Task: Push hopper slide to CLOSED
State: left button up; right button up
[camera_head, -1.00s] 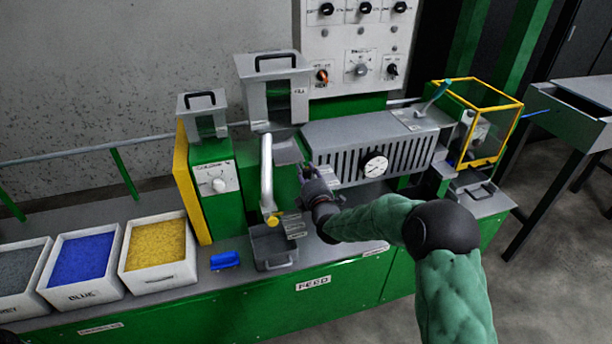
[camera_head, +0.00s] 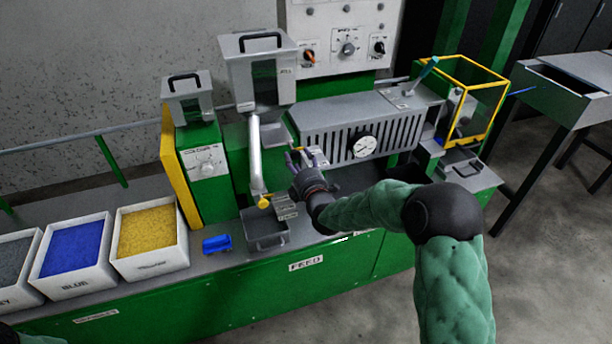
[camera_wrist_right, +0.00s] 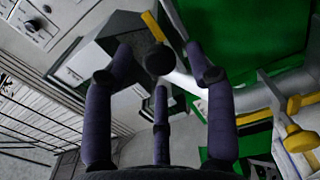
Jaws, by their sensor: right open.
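The grey hopper (camera_head: 258,75) with a black top handle and a FILL label stands over the green machine. In the right wrist view a yellow bar with a dark round knob (camera_wrist_right: 158,60) shows by the hopper's underside; it looks like the slide, but its CLOSED mark cannot be read. My right gripper (camera_head: 303,156) is below and right of the hopper, in front of the machine. In the right wrist view its fingers (camera_wrist_right: 158,66) are spread, with the knob between the upper two. I cannot tell whether they touch it. My left gripper is out of view.
A pale pipe (camera_head: 255,155) with a yellow end runs down left of my right gripper, above a grey tray (camera_head: 265,240). The gauge housing (camera_head: 350,120) is to the right. A blue scoop-like object (camera_head: 217,244) and pellet bins (camera_head: 152,268) are at left.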

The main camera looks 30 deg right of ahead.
jog(key=v, duration=0.8)
jog(key=shift+s, duration=0.25)
jog(key=shift+a, duration=0.1)
